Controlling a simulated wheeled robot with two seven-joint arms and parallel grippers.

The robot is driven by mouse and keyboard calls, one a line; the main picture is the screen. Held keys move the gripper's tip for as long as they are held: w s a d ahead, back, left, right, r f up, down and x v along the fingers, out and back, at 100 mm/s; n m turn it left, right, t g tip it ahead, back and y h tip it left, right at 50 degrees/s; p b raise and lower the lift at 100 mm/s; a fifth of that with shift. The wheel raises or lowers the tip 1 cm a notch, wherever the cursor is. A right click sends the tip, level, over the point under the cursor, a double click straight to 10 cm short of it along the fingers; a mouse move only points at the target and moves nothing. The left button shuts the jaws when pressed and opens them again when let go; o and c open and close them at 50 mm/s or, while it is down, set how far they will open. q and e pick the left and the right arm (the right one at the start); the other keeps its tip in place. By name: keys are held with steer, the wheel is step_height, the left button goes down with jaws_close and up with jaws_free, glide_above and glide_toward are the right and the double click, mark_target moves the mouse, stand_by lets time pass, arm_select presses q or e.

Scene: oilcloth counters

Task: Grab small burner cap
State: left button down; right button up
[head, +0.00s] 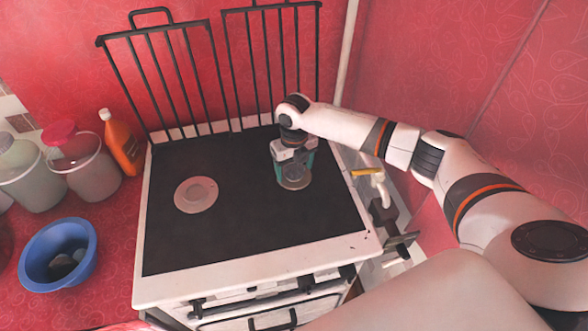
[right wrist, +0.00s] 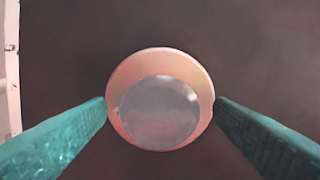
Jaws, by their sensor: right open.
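The small burner cap (right wrist: 159,113) is a round grey disc on a paler ring-shaped burner base (right wrist: 158,60). In the head view the small burner (head: 294,182) is on the right side of the black stove top, partly hidden by my right gripper (head: 295,168). My right gripper is open and points down over it. In the right wrist view its teal fingers stand on either side of the burner, with the cap between them. I cannot tell whether the fingers touch the burner. My left gripper is not in view.
A larger pale burner (head: 196,194) sits on the left of the stove top (head: 235,235). Black grates (head: 160,80) stand upright behind it. A blue bowl (head: 58,254), lidded containers (head: 84,165) and an orange bottle (head: 121,145) are on the red counter at left.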

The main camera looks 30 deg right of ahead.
steer(key=shift+c, duration=0.3)
steer(key=c, duration=1)
